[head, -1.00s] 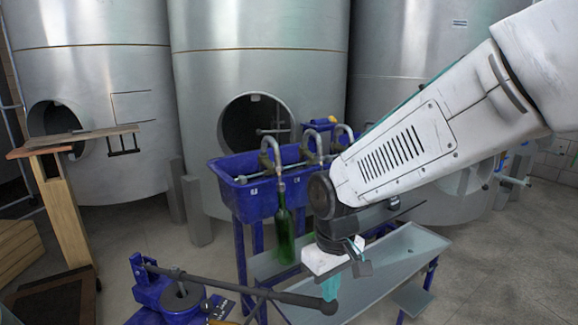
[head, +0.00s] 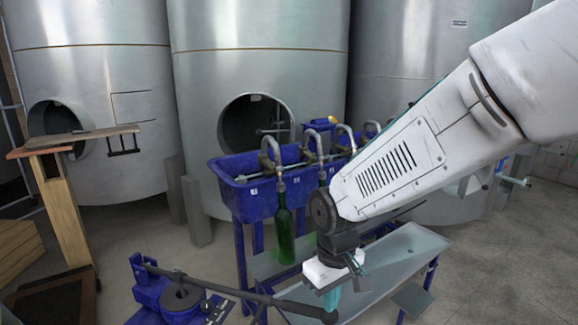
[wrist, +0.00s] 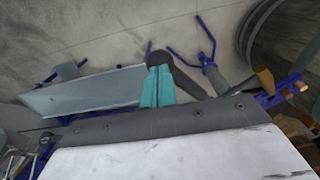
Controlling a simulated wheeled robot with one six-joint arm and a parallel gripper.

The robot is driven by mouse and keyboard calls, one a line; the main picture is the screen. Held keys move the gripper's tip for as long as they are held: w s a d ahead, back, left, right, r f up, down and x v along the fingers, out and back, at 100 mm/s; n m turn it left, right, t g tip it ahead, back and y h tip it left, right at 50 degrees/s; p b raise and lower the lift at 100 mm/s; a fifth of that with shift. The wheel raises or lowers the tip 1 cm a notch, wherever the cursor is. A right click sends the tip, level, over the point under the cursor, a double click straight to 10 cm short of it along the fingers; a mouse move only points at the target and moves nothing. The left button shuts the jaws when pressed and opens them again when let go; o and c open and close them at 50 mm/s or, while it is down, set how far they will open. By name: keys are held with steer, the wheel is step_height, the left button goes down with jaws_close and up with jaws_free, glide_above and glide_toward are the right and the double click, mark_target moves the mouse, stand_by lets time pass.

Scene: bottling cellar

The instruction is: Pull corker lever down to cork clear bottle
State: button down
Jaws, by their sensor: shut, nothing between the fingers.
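The corker (head: 178,298) is the blue stand at the bottom left of the head view. Its dark lever (head: 235,292) runs right and slightly down to a round knob at its end (head: 327,316). My gripper (head: 331,300) is shut and empty, with teal fingers pointing down right at the knob. They look to be touching it from above, not gripping it. In the wrist view, the fingers (wrist: 158,88) overlap the lever's knob end (wrist: 160,59), and the lever runs off to the right. I cannot make out the clear bottle in either view.
A blue filler trough (head: 255,195) with curved spouts stands behind, a green bottle (head: 285,238) under one spout. A grey bench (head: 385,270) lies beside and below my arm. Large steel tanks (head: 260,60) line the back. Open floor lies at the right.

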steer(key=shift+f, duration=0.15)
steer(key=shift+d+f, duration=0.1)
steer(key=shift+f, duration=1.15)
steer(key=shift+r, duration=4.55)
steer(key=s+d+r+m, duration=0.3)
steer(key=s+d, duration=0.6)
steer(key=s+d+r+m+t, duration=0.1)
steer(key=s+d+r+m, duration=0.2)
steer(key=s+d, duration=0.6)
steer(key=shift+s+r+m, duration=0.25)
steer(key=shift+r+m, duration=0.05)
steer(key=shift+m, duration=0.1)
